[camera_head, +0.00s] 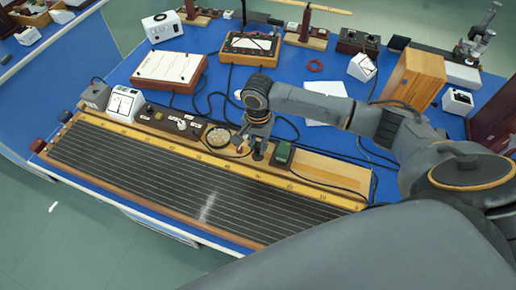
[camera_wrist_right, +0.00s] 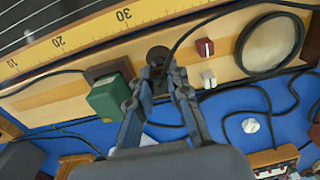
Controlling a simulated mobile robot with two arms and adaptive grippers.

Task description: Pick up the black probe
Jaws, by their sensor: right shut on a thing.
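My right gripper (camera_head: 257,140) reaches down to the wooden rail behind the long dark-striped board. In the right wrist view its two fingers (camera_wrist_right: 161,78) are closed around the black probe (camera_wrist_right: 157,55), a small dark piece with a round end. The probe stands at the wooden rail; I cannot tell whether it is clear of it. My left gripper is not in view.
A green block (camera_wrist_right: 110,96) sits close beside the right gripper. A round dial (camera_head: 218,137) and a white meter (camera_head: 124,104) stand along the rail. Black cables loop across the blue table (camera_head: 210,85). A wooden box (camera_head: 415,80) stands at the right.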

